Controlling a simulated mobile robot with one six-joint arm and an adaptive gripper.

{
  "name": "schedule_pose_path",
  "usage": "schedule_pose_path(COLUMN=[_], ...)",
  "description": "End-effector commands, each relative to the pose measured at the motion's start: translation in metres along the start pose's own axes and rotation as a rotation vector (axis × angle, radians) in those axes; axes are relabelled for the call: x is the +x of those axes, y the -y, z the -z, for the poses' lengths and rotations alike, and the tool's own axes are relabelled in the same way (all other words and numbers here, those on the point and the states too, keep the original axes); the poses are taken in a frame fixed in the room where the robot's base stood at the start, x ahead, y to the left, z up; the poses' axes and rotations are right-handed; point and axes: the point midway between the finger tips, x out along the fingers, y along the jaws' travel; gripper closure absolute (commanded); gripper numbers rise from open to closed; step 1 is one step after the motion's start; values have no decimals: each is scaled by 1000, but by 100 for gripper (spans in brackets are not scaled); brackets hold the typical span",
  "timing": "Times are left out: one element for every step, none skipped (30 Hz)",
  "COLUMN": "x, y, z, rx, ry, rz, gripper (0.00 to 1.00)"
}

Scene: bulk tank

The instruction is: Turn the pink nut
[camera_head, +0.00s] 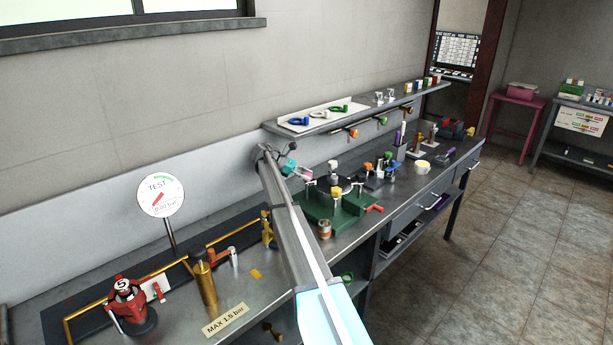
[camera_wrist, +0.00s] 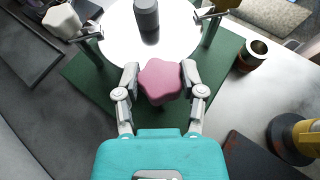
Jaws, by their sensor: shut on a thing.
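The pink nut (camera_wrist: 161,82) is a lobed knob near the middle of the wrist view, at the near edge of a white disc (camera_wrist: 120,48) on a green base (camera_wrist: 88,88). My gripper (camera_wrist: 160,79) has one grey finger on each side of it and is shut on it. What lies under the nut is mostly hidden. In the head view the nut (camera_head: 304,173) is a small pink patch beside my teal gripper (camera_head: 291,168), and the green base (camera_head: 354,202) is on the workbench, partly behind my arm.
A white knob (camera_wrist: 62,21) and a dark post (camera_wrist: 147,14) stand around the disc. A copper cup (camera_wrist: 252,55) stands close to the green base. Left of my arm are a gauge (camera_head: 161,196), a brass cylinder (camera_head: 205,282) and a red device (camera_head: 126,300). A shelf (camera_head: 350,118) hangs above the bench.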

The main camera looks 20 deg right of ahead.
Motion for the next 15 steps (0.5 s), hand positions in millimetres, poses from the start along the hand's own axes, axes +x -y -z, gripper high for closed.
schedule_pose_path(x=[2, 2, 2, 2, 2, 2, 2, 3, 3, 3, 3, 3, 3, 3, 3], y=[-2, -2, -1, -1, -1, -1, -1, -1, -1, -1, -1, -1, -1, -1, -1], z=[-1, -1, -1, -1, -1, -1, -1, -1, -1, -1, -1, -1, -1, -1, -1], rx=[5, 7, 8, 9, 9, 9, 9, 9, 9, 9, 9, 8, 8, 8, 8], ry=[1, 1, 1, 1, 1, 1, 1, 1, 1, 1, 1, 1, 1, 1, 1], rz=[6, 9, 12, 14, 15, 15, 15, 15, 15, 14, 14, 14, 14, 14, 14], gripper=[96, 96, 96, 96, 96, 96, 96, 96, 96, 96, 96, 96, 96, 46, 39])
